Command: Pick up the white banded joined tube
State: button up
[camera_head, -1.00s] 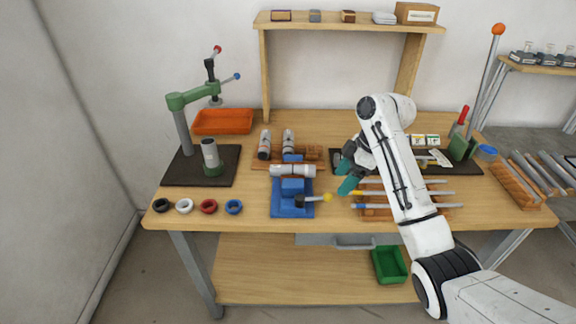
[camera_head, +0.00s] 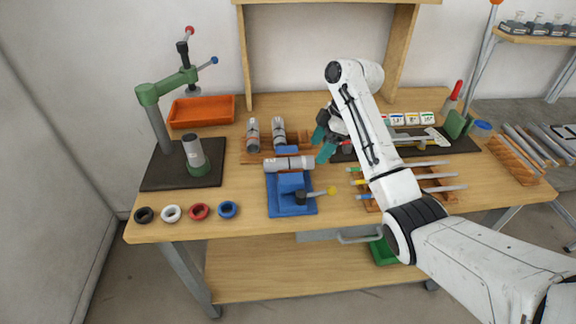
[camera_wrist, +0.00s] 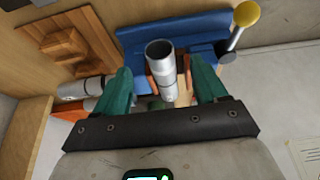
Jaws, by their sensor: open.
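The white banded joined tube (camera_head: 289,164) lies level across the top of the blue clamp fixture (camera_head: 292,203), left of my gripper (camera_head: 322,146) in the head view. My gripper is open, its teal fingers apart near the tube's right end. In the wrist view, the tube (camera_wrist: 161,66) shows end-on with its hollow mouth toward the camera, between the two open fingers (camera_wrist: 162,85). I cannot tell whether either finger touches it. Part of the tube's far length is hidden in the wrist view.
Two similar tubes (camera_head: 252,134) rest on a wooden rack behind the clamp. Another tube (camera_head: 194,151) stands in the green press at left. The clamp's yellow-knobbed lever (camera_head: 331,190) sticks out to the right. Rods (camera_head: 415,180) lie on wooden holders at right. Coloured rings (camera_head: 199,211) line the front left.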

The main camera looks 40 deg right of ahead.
aim_at(313, 158)
jog(key=shift+p+x, duration=0.75)
jog(key=shift+x, duration=1.95)
jog(key=shift+c, duration=0.4)
jog(key=shift+r, duration=0.1)
grip_shut()
